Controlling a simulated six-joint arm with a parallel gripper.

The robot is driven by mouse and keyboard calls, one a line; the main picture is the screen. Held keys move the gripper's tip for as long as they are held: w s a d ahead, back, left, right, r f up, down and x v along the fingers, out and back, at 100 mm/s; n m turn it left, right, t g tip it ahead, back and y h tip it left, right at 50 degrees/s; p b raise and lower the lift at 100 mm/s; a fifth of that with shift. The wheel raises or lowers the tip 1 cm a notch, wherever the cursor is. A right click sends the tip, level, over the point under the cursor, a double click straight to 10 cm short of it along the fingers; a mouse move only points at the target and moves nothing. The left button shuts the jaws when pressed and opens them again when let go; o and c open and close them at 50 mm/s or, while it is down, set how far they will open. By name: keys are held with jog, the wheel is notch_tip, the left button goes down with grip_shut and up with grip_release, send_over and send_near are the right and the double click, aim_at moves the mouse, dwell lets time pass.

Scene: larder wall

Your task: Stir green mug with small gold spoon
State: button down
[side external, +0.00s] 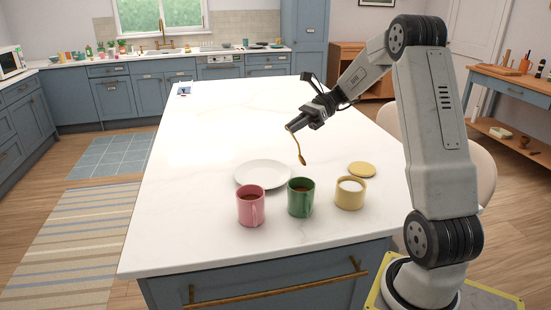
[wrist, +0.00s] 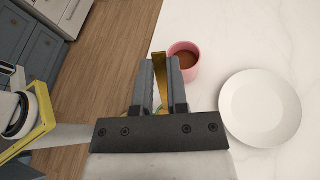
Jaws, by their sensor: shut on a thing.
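The green mug (side external: 301,198) stands upright on the white island with brown liquid inside, between a pink mug and a yellow pot. The small gold spoon (side external: 301,152) hangs bowl-down from my gripper (side external: 292,128), above the counter and behind the green mug, apart from it. In the wrist view my gripper (wrist: 160,66) is shut on the spoon's gold handle (wrist: 159,72). Most of the green mug is hidden behind the gripper there; the spoon's bowl does not show.
The pink mug (side external: 251,206), also in the wrist view (wrist: 190,64), holds brown liquid. A white plate (side external: 262,173) lies behind the mugs. The yellow pot (side external: 350,194) holds white contents; a yellow lid (side external: 362,169) lies behind it. The island's far part is mostly clear.

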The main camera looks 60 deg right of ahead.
jog(key=shift+w+f, duration=0.1)
jog(key=shift+f, duration=0.05)
notch_tip(320, 180, down, 14)
dwell(2.7)
jog(key=shift+a, duration=0.1)
dwell(0.4)
